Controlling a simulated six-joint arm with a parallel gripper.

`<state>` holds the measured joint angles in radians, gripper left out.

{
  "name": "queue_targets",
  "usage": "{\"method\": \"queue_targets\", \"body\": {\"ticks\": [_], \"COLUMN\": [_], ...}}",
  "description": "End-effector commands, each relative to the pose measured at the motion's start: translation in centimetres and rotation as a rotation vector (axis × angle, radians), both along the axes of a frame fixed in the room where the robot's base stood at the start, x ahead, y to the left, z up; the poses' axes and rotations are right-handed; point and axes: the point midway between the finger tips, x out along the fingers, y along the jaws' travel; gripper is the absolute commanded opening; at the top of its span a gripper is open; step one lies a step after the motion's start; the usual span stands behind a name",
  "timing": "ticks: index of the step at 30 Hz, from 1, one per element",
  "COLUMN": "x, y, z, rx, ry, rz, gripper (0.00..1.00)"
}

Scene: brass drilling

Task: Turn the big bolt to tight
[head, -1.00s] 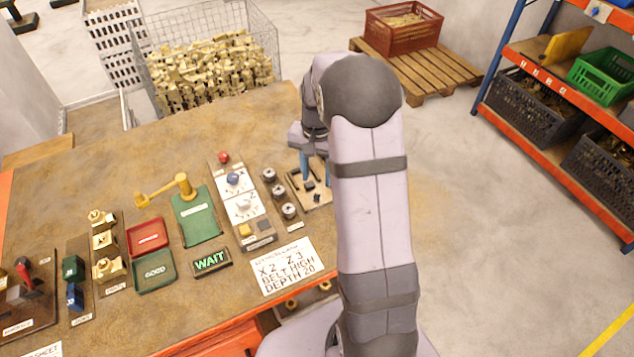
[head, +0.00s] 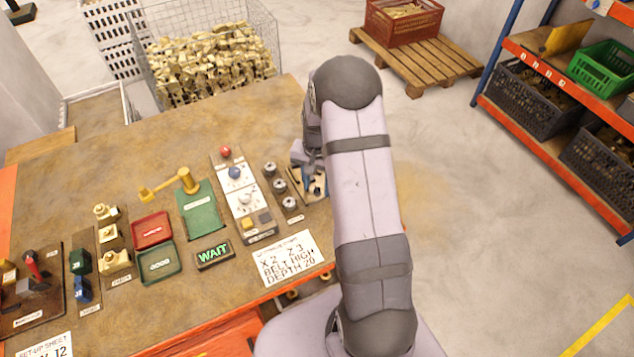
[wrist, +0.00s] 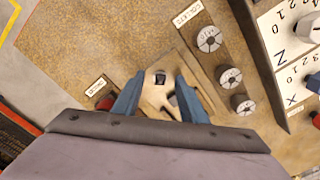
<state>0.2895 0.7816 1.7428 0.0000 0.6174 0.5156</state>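A small tan board (wrist: 150,98) lies under my gripper, beside the row of round collets. A dark square-topped piece (wrist: 160,77) stands on it, just beyond my fingertips in the wrist view. A second grey piece (wrist: 172,99) sits between the fingers. I cannot tell for sure which is the big bolt. My gripper (wrist: 160,94) is open, its two blue fingers apart with no visible grip on anything. In the head view my gripper (head: 311,180) is low over the board, and my arm hides part of it.
Three round collets (head: 280,188) stand close left of the board, with the X and Z dial panel (head: 240,195) beyond. A small red item (wrist: 105,103) is by the board's other side. A lit WAIT sign (head: 213,253) and a setting sheet (head: 287,259) lie nearer the front edge.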

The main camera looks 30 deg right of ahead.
Motion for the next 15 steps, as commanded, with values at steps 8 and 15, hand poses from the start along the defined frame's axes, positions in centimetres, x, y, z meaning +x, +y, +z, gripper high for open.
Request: {"method": "queue_targets", "body": {"ticks": [8, 15], "x": [0.02, 0.01], "y": [-0.01, -0.01], "z": [-0.03, -0.02], "rx": [0.000, 0.000], "ry": [0.000, 0.000], "rz": [0.000, -0.002], "gripper": [0.29, 0.00]}}
